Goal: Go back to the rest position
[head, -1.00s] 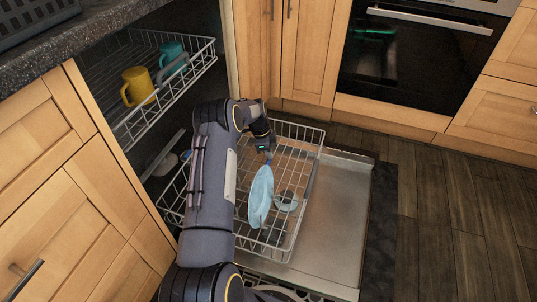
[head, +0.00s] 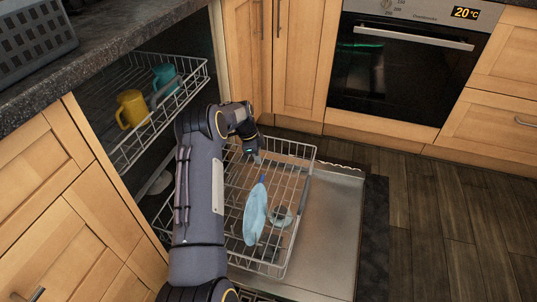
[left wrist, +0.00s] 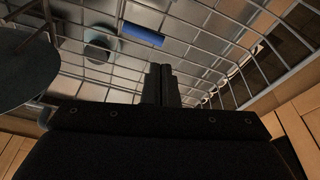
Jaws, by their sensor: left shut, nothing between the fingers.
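My left gripper (head: 257,157) is over the lower dishwasher rack (head: 300,190), just above and behind the light blue plate (head: 255,212). A visible gap separates it from the plate. In the left wrist view its fingers (left wrist: 161,84) are together with nothing between them. The plate stands on edge in the rack; it seems to be the dark rounded shape (left wrist: 25,72) in the left wrist view. My right gripper is not in view.
The lower rack rests on the open dishwasher door (head: 330,225). The upper rack (head: 195,88) holds a yellow mug (head: 131,108) and a teal mug (head: 165,78). A small round item (head: 281,215) lies beside the plate. Floor (head: 440,225) at right is clear.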

